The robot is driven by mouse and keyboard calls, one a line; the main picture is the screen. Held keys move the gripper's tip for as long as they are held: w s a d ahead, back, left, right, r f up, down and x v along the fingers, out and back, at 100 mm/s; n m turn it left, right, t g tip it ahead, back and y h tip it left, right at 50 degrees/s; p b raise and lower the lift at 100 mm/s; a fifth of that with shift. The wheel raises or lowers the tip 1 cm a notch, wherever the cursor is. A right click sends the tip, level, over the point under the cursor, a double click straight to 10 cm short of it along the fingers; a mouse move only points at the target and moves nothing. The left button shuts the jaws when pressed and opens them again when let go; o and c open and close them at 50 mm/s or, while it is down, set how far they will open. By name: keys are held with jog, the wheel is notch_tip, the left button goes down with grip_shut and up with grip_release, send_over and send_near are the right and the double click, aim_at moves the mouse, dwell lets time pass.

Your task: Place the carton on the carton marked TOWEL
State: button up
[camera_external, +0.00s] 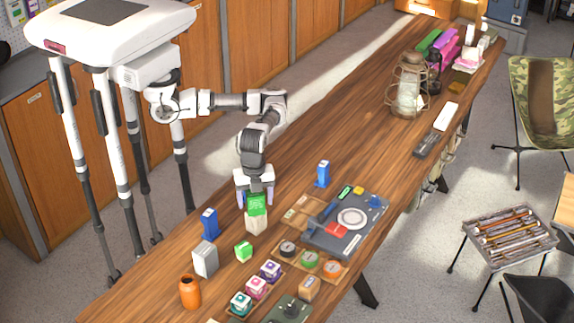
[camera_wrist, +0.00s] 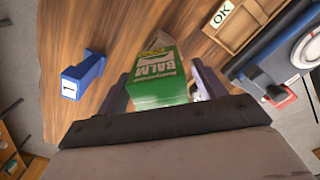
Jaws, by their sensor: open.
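A green carton (camera_external: 257,205) stands on top of a pale beige carton (camera_external: 256,224) on the wooden table. The beige carton's marking cannot be read here. In the wrist view the green carton (camera_wrist: 162,88) reads BALM and lies between my fingers. My gripper (camera_external: 255,198) points down over the green carton, with its fingers open on either side. Whether a finger touches the carton cannot be told. The beige carton is mostly hidden in the wrist view.
A grey-blue board (camera_external: 318,236) lies to the right. An orange jar (camera_external: 190,292) stands at the front. A lantern (camera_external: 408,88) stands farther back.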

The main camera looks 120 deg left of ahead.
notch_tip(320, 180, up, 11)
jog(key=shift+r+b, duration=0.2)
jog(key=shift+b, duration=0.25)
